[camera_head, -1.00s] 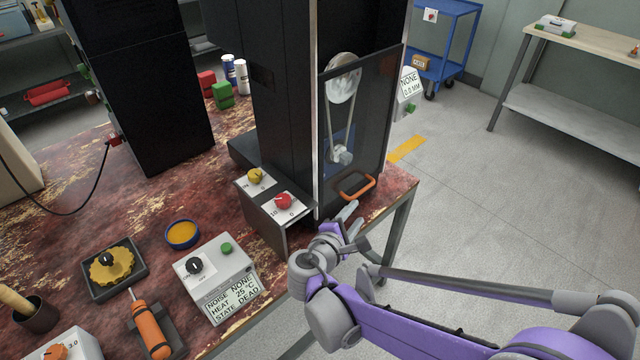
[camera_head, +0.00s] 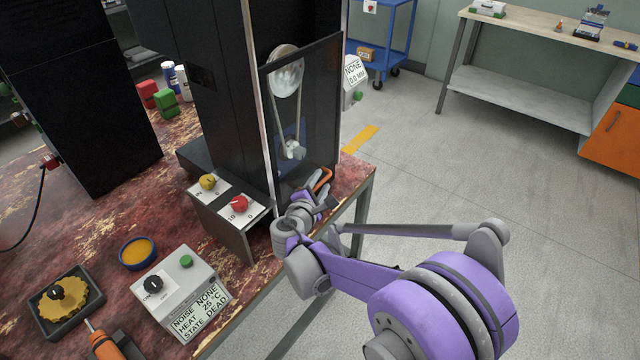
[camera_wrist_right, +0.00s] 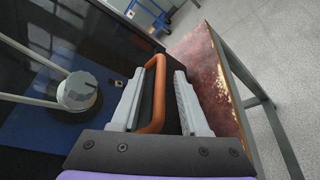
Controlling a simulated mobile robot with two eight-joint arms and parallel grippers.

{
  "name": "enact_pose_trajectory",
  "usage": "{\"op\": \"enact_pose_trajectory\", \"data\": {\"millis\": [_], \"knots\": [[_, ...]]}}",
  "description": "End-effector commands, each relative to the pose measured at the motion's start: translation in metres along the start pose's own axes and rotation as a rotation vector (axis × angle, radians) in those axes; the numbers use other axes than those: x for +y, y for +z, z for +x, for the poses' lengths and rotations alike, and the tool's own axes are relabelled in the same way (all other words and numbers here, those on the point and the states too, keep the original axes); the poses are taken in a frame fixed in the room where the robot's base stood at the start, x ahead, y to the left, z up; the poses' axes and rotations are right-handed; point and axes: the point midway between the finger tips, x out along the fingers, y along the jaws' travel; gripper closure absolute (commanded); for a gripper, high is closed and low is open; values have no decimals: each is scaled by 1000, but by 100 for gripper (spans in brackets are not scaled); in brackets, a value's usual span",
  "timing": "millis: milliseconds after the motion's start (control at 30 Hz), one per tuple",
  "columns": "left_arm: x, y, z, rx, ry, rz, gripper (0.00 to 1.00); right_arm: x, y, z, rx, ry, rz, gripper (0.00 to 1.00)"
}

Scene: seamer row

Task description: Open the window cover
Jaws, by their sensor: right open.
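The window cover (camera_head: 318,115) is a dark see-through panel on the front of the tall black machine; a pulley and belt show behind it. It appears closed. Its orange handle (camera_head: 322,179) is at the lower edge, and it also shows in the right wrist view (camera_wrist_right: 155,92). My right gripper (camera_head: 318,190) is at the handle. In the right wrist view its open fingers (camera_wrist_right: 160,100) stand on either side of the orange bar, with the bar between them. Whether a finger touches the bar is unclear. My left gripper is out of view.
A box with a yellow knob (camera_head: 208,182) and a red knob (camera_head: 239,204) stands left of my right gripper. A grey box with a display (camera_head: 184,290) is nearer. The worn red table (camera_head: 100,215) ends just right of the machine; open floor lies beyond.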

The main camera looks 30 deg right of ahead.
Motion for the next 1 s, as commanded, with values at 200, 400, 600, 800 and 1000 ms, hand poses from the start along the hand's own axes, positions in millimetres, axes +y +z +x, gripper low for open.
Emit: {"op": "enact_pose_trajectory", "data": {"millis": [200,400,600,800,1000], "knots": [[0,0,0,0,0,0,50,0,0,0,0,0,0,59],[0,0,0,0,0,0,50,0,0,0,0,0,0,95],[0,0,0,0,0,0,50,0,0,0,0,0,1,100],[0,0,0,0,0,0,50,0,0,0,0,0,1,100],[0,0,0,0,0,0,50,0,0,0,0,0,1,100]]}}
